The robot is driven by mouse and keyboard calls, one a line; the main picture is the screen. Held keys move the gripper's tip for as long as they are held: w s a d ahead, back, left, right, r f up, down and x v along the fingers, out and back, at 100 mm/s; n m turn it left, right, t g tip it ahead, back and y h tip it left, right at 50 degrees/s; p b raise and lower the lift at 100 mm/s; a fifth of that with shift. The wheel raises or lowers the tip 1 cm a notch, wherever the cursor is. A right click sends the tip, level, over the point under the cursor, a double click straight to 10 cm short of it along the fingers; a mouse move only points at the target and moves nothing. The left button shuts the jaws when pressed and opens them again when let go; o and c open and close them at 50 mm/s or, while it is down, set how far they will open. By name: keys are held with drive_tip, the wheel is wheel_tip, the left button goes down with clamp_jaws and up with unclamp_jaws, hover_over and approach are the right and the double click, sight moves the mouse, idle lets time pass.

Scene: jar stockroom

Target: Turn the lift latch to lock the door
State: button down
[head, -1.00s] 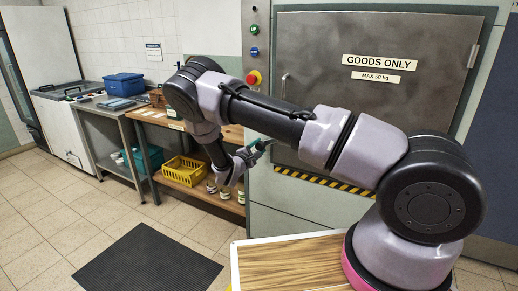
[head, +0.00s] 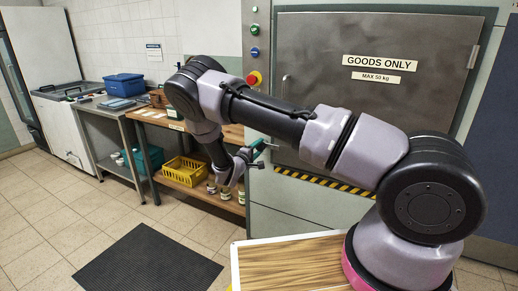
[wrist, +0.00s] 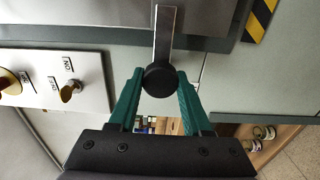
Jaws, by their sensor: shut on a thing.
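The lift door (head: 330,110) is a grey metal hatch marked GOODS ONLY, and it looks closed in the head view. The lift latch (wrist: 165,28) shows in the wrist view as a flat metal bar ending in a round black knob (wrist: 158,79). My gripper (wrist: 158,76) has its two green fingers shut on the knob, one on each side. In the head view my gripper (head: 258,147) is at the lower left of the door. There the latch is mostly hidden or too small to make out clearly.
A control strip with a red button (head: 254,78) runs left of the door. A wooden shelf bench with a yellow crate (head: 185,170) stands left of my gripper. A black mat (head: 147,258) lies on the open tiled floor. Striped hazard tape (head: 325,183) edges the door's bottom.

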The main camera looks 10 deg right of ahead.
drive_tip(key=shift+f, duration=0.1)
drive_tip(key=shift+c, duration=1.7)
unclamp_jaws()
drive_tip(key=shift+s, duration=0.1)
drive_tip(key=v, duration=1)
drive_tip(key=shift+s+a, duration=0.2)
drive_tip(key=shift+s, duration=0.05)
